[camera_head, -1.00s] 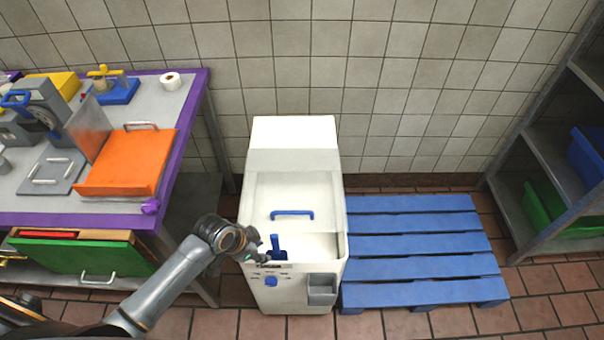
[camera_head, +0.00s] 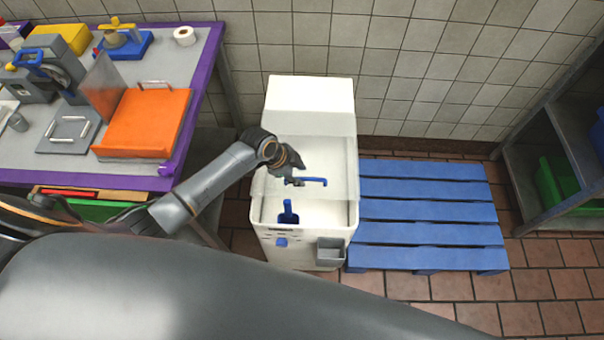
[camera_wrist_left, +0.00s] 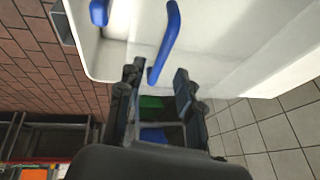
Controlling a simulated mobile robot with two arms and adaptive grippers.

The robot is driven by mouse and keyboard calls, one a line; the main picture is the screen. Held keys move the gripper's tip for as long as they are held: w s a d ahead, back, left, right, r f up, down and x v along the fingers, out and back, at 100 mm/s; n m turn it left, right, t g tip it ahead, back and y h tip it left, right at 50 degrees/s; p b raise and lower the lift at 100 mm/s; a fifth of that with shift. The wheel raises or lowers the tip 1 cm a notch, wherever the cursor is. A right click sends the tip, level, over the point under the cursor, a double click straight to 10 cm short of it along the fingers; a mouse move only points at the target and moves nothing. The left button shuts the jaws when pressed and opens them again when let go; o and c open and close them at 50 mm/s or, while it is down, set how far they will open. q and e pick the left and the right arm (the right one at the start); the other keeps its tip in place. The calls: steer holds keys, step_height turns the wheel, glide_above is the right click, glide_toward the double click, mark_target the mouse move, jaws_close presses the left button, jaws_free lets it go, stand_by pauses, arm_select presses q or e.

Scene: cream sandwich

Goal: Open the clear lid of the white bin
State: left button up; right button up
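The white bin (camera_head: 308,95) stands against the tiled wall. Its clear lid (camera_head: 335,158) lies over the opening and carries a blue bar handle (camera_head: 318,181). My left gripper (camera_head: 292,182) is at the left end of that handle. In the left wrist view, the fingers of the left gripper (camera_wrist_left: 157,82) are apart, with one end of the blue handle (camera_wrist_left: 167,40) between or just beyond their tips. I cannot tell whether they touch it. A blue scoop (camera_head: 288,213) shows in the front of the bin. My right gripper is not in view.
A blue pallet (camera_head: 430,215) lies right of the bin, and a grey shelf (camera_head: 535,180) stands farther right. A purple-edged table (camera_head: 205,85) with an orange board (camera_head: 148,122) is on the left. A grey pocket (camera_head: 330,250) sticks out from the bin's front.

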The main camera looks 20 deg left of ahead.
arm_select(q)
steer(key=shift+x, duration=1.2)
jaws_close()
